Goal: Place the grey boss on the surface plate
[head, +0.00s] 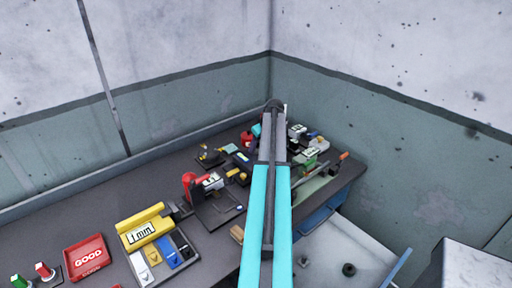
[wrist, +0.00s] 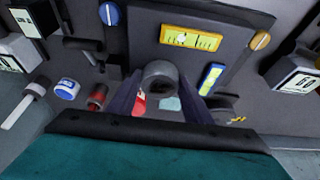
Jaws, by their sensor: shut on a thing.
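My gripper (wrist: 161,82) shows in the wrist view, its two dark fingers closed on the sides of a grey ring-shaped piece with a round hole, the grey boss (wrist: 160,69). The boss is held in front of a dark flat plate (wrist: 215,63) that carries a yellow display and a smaller yellow-and-blue gauge. I cannot tell whether this is the surface plate, or whether the boss touches it. In the head view my arm reaches to the far corner of the bench and hides the boss; the fingers cannot be made out there.
The dark bench (head: 90,195) runs along the wall. A red GOOD tray (head: 86,258), a yellow "1 min" block (head: 145,231) and a dark stand with a red part (head: 190,187) stand left of my arm. Several small instruments crowd the far corner.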

